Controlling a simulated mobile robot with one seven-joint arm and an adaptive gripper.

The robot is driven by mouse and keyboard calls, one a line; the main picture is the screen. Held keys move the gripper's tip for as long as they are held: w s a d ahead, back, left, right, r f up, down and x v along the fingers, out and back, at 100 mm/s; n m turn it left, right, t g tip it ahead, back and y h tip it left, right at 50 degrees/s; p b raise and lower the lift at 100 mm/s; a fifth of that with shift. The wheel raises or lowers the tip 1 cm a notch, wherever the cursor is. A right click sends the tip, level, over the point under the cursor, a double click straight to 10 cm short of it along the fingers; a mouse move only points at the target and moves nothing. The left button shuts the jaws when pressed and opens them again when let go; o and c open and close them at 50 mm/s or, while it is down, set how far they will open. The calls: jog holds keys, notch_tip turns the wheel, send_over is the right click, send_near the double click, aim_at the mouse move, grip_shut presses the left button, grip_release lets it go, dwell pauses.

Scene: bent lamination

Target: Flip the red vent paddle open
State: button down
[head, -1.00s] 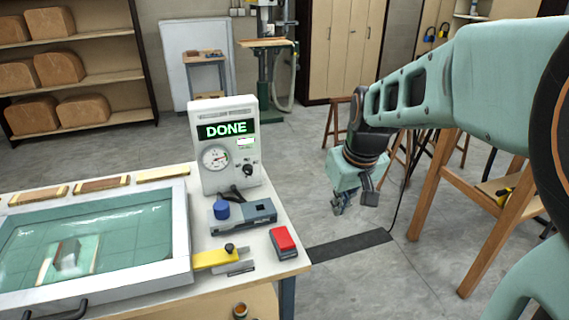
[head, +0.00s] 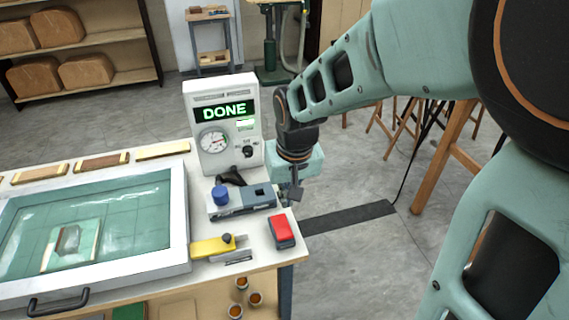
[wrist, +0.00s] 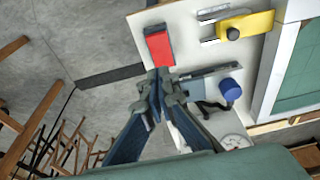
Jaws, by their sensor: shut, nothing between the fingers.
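The red paddle (head: 281,229) sits on a small dark grey base at the right front corner of the white table. In the wrist view the red paddle (wrist: 160,47) shows just beyond my fingertips, lying flat. My gripper (head: 295,193) is near the table's right edge, behind the paddle in the head view. In the wrist view my gripper (wrist: 160,76) has its fingertips together and empty, close to the paddle's near end. I cannot tell the exact gap or whether they touch.
A grey block with a blue knob (head: 221,195) lies left of the paddle. A yellow valve handle (head: 212,246) is farther left. A white panel with a DONE display (head: 224,112) stands behind. A framed glass-topped press (head: 178,218) fills the left side. Open floor lies right of the table.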

aim_at(285, 234)
jog(key=x, duration=0.8)
jog(key=s+x, duration=0.1)
jog(key=x, duration=0.3)
jog(key=shift+w+d+f+b, duration=0.15)
jog(key=shift+f+b, duration=0.2)
jog(key=shift+f, duration=0.65)
jog(key=shift+s+d+f+b, duration=0.1)
jog(key=shift+s+f+b, duration=0.2)
jog(key=shift+f+b, duration=0.55)
jog(key=shift+r, duration=0.5)
jog(key=shift+r+p, duration=0.65)
jog(key=shift+r, duration=0.05)
